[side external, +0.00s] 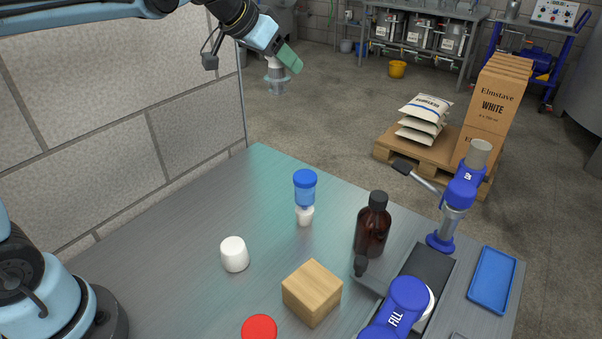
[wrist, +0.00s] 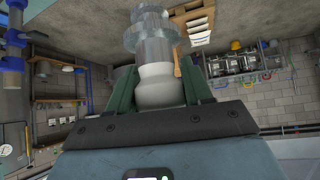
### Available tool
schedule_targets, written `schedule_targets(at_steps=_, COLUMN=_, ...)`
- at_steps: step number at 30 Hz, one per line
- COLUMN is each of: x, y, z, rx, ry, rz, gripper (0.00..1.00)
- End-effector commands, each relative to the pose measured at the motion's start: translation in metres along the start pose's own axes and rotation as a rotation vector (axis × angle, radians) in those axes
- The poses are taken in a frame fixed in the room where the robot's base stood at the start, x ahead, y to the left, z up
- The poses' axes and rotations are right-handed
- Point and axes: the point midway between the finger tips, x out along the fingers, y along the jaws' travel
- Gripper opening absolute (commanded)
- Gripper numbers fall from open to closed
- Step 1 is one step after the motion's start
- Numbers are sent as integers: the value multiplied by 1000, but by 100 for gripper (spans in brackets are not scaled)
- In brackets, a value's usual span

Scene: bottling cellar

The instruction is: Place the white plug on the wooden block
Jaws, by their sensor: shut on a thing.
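A plain white rounded plug (side external: 234,253) stands on the steel table, left of the wooden block (side external: 312,291), which is a bare pale cube. My gripper (side external: 283,62) is high up at the top of the side view, far from both. It is shut on a grey-and-white stopper (side external: 277,82), which also shows in the wrist view (wrist: 155,45). Its white end sits between the green fingers (wrist: 162,92) and its stepped grey metal end points away from my gripper, downward in the side view.
A blue-topped stopper with a white foot (side external: 305,190) stands behind the block. A brown bottle (side external: 372,226), a blue filling device (side external: 405,305) and a blue tray (side external: 492,280) are on the right. A red disc (side external: 259,328) lies in front. The table's back left is clear.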

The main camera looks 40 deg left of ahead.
Motion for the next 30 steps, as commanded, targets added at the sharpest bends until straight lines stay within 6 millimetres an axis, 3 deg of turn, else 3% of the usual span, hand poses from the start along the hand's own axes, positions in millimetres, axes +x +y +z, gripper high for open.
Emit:
schedule_targets(at_steps=8, x=-15, y=78, z=5, rx=82, ry=-4, rz=81, gripper=16)
schedule_targets(at_steps=14, x=-42, y=161, z=24, rx=179, ry=-7, rz=176, gripper=16)
schedule_targets(at_steps=21, x=-88, y=255, z=69, rx=313, ry=-8, rz=307, gripper=16)
schedule_targets(at_steps=27, x=-130, y=311, z=116, rx=422, ry=-6, rz=415, gripper=16)
schedule_targets(at_steps=30, x=-147, y=329, z=139, rx=469, ry=-3, rz=462, gripper=16)
